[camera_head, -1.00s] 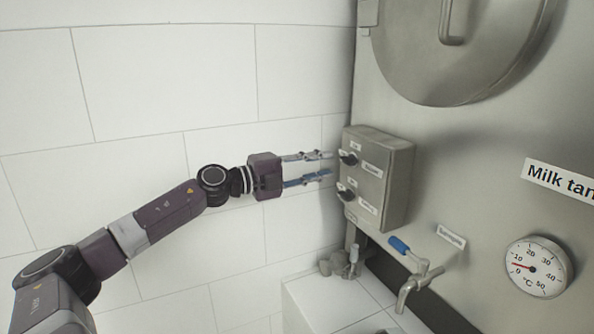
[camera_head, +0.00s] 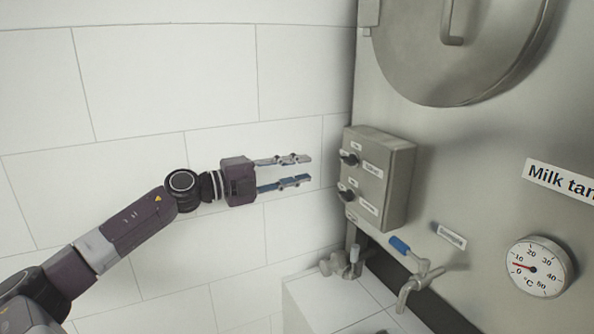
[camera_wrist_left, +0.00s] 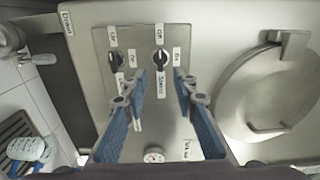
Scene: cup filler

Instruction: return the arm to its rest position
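My left gripper (camera_head: 297,171) is open and empty, in front of the white tiled wall. Its two fingers point right toward the grey control box (camera_head: 398,190), with a clear gap between the fingertips and the box. The box carries two black rotary knobs, an upper knob (camera_head: 349,159) and a lower knob (camera_head: 347,195), each with small labels. In the left wrist view the open fingers (camera_wrist_left: 158,92) spread below a knob (camera_wrist_left: 159,61), apart from it. My right gripper is not in view.
The steel milk tank (camera_head: 470,150) fills the right side, with a round hatch (camera_head: 450,60) and a temperature gauge (camera_head: 538,267). A tap with a blue lever (camera_head: 400,245) juts out below the box. A white tiled ledge (camera_head: 320,300) stands beneath. The wall side at left is free.

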